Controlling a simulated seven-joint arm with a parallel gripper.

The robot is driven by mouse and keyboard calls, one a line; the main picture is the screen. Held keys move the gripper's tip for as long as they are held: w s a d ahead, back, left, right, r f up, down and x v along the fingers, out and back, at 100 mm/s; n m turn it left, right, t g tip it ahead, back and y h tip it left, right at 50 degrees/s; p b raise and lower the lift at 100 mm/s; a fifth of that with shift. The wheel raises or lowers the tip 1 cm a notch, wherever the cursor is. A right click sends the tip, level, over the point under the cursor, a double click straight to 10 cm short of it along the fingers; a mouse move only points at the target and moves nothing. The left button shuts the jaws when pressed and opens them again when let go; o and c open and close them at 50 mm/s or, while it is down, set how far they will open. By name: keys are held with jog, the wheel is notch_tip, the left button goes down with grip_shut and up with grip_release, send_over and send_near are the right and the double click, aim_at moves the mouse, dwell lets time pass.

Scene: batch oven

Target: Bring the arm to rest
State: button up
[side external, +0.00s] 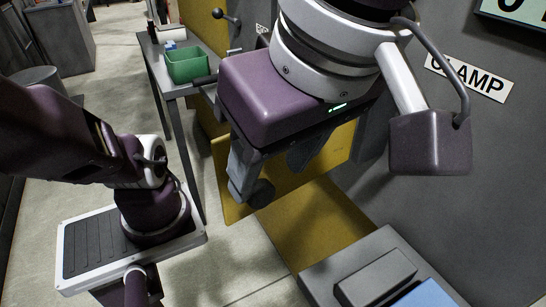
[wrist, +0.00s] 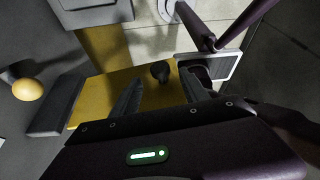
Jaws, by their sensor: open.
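My gripper (side external: 272,180) hangs in the upper middle of the side external view, its two grey fingers apart and pointing down. It also shows in the wrist view (wrist: 161,80), with nothing seen held between the fingers. A dark rounded knob (side external: 261,193) shows close to the fingertips, in front of a yellow panel (side external: 312,165). The knob appears between the fingers in the wrist view (wrist: 160,70); I cannot tell whether it touches them. The panel's middle is partly hidden by my gripper.
A grey wall with a partly covered sign (side external: 490,85) stands at right. A grey box (side external: 330,272) is at lower right. A green bin (side external: 188,65) sits on a side table (side external: 150,48). A yellow ball (wrist: 27,90) shows at the wrist view's left.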

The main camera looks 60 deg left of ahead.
jog(key=v, duration=0.2)
jog(key=shift+d+r, duration=0.15)
jog(key=shift+r, duration=0.1)
jog(key=w+a+r+m+t+h, duration=0.25)
jog(key=a+m+t, duration=0.2)
jog(key=m, duration=0.25)
jog(key=w+a+r+m+t+h, duration=0.1)
jog(key=w+a+m+t, duration=0.2)
jog(key=a+m, duration=0.3)
jog(key=s+a+f+m, duration=0.2)
jog(key=a+f+m, duration=0.1)
jog(key=f, duration=0.3)
jog(key=s+a+f+m+g, duration=0.1)
jog(key=s+a+f+m, duration=0.1)
jog(key=f, duration=0.4)
jog(key=shift+s+a+m+h, duration=0.15)
jog(key=shift+a+m+h, duration=0.3)
jog(key=shift+a+m, duration=0.45)
